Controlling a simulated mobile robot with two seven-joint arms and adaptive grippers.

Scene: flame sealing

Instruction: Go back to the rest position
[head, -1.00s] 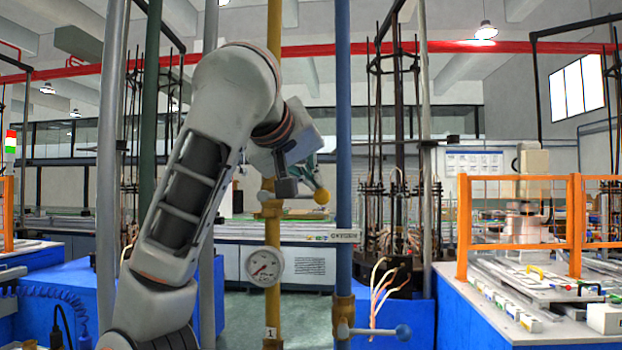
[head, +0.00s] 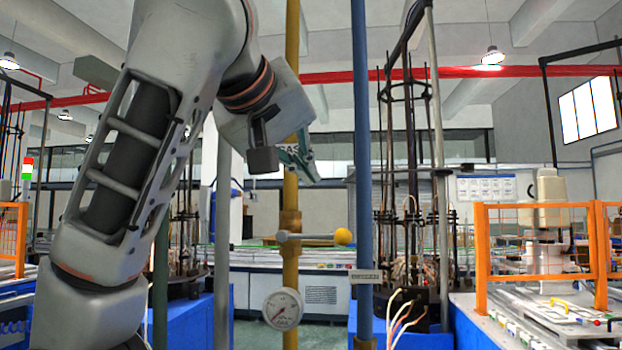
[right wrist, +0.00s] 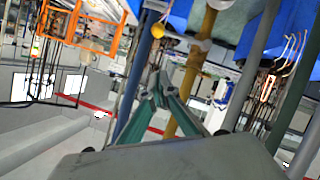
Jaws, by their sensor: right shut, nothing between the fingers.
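My right gripper (head: 308,176) has teal fingers and hangs at the end of my grey arm, in front of the yellow pipe. In the right wrist view its fingers (right wrist: 161,78) come together at the tips with nothing between them. A valve lever with a yellow ball end (head: 342,236) sticks out level across the yellow pipe (head: 291,215), below and to the right of the gripper. The gripper is apart from the ball in the head view. The yellow ball also shows in the right wrist view (right wrist: 157,30). My left gripper is not in view.
A blue pipe (head: 363,170) stands just right of the yellow one. A round gauge (head: 283,308) sits low on the yellow pipe. Orange fencing (head: 481,260) and a machine bench are at the right. Another grey pipe (head: 222,250) stands left of the yellow pipe.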

